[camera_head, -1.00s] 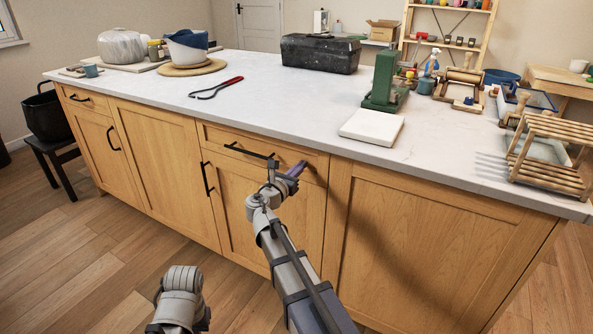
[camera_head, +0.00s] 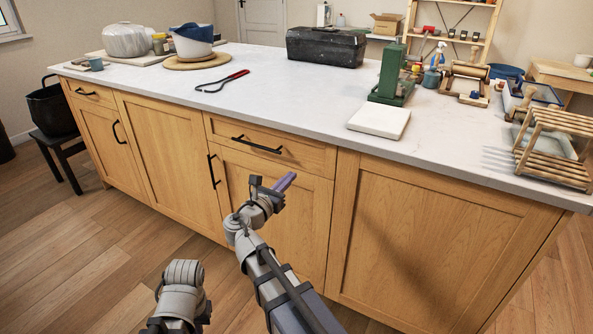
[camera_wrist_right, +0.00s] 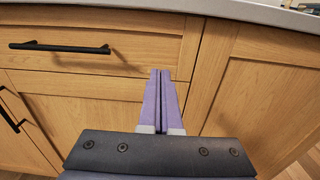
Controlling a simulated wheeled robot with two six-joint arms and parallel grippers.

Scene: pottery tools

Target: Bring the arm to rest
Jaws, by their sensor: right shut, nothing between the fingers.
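My right gripper (camera_head: 286,181) is in front of the wooden cabinet (camera_head: 245,195), below the counter's front edge. Its purple fingers are shut with nothing between them, as the right wrist view (camera_wrist_right: 161,75) also shows. The fingers point at the cabinet front, apart from the black drawer handle (camera_head: 256,144). That handle also shows at the upper left of the right wrist view (camera_wrist_right: 60,47). Part of my left arm (camera_head: 180,300) shows at the bottom of the head view. Its gripper is not visible.
The pale countertop (camera_head: 290,95) holds a red-handled tool (camera_head: 222,81), a black toolbox (camera_head: 326,47), a white slab (camera_head: 379,121), a green device (camera_head: 392,80) and a wooden rack (camera_head: 555,150). Open wooden floor (camera_head: 90,255) lies before the cabinet.

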